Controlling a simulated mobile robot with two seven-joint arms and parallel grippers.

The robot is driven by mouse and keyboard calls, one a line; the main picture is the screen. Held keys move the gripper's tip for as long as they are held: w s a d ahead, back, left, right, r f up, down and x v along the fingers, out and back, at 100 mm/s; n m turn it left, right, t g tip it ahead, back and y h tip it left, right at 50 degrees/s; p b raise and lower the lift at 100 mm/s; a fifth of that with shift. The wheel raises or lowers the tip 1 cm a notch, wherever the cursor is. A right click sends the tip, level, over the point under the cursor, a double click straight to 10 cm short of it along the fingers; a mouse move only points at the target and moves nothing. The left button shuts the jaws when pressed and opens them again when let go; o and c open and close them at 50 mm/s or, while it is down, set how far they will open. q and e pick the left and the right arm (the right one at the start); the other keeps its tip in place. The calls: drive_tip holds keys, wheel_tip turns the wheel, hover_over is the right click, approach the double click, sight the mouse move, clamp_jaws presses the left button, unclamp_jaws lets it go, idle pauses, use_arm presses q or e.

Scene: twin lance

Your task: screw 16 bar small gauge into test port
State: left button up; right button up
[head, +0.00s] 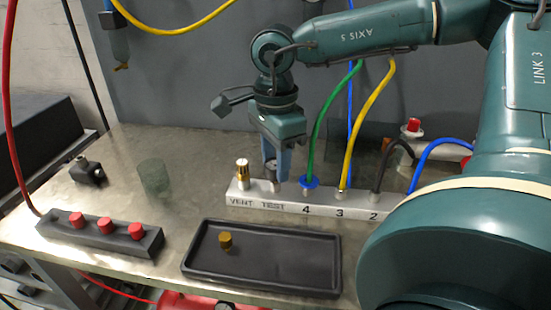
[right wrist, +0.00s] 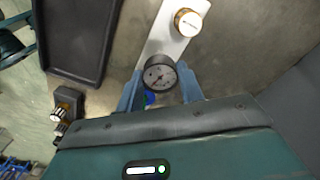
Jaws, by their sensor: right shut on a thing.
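In the head view my right gripper (head: 276,165) points down at the light manifold block (head: 290,204), right over the part marked TEST. The gauge (head: 271,170) shows there only as a small dark shape beside the fingers. The test port itself is mostly hidden, and I cannot tell how far the gauge sits in it. My left gripper is not in view.
Green (head: 321,115) and yellow hoses rise from ports close on the right. A black tray (head: 285,265) holding a brass fitting (head: 225,240) lies in front. A red-capped block (head: 100,232) and a clear cup (head: 154,178) stand left.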

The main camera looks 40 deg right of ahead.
drive_tip(key=shift+f+b, duration=0.2)
drive_tip(key=shift+b, duration=0.15)
drive_tip(key=shift+w+f+m+b, duration=0.1)
drive_tip(key=shift+f+m+b, duration=0.05)
drive_tip(key=shift+m+b, duration=0.9)
drive_tip(key=m+b, duration=0.1)
drive_tip(key=m, duration=0.2)
drive_tip(key=shift+m+b, duration=0.35)
drive_tip(key=m+b, duration=0.6)
drive_tip(key=m, duration=0.9)
drive_tip(key=shift+b, duration=0.35)
drive_tip(key=shift+m, duration=1)
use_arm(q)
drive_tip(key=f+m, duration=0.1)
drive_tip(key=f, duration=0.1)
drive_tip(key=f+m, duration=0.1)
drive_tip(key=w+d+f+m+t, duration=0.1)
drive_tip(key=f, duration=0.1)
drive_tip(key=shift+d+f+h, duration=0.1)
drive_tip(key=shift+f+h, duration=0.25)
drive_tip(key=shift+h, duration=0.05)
use_arm(e)
drive_tip(key=shift+r+m, duration=0.25)
drive_tip(key=shift+m, duration=0.95)
drive_tip(key=o, duration=0.9)
drive_tip(key=shift+o, duration=0.2)
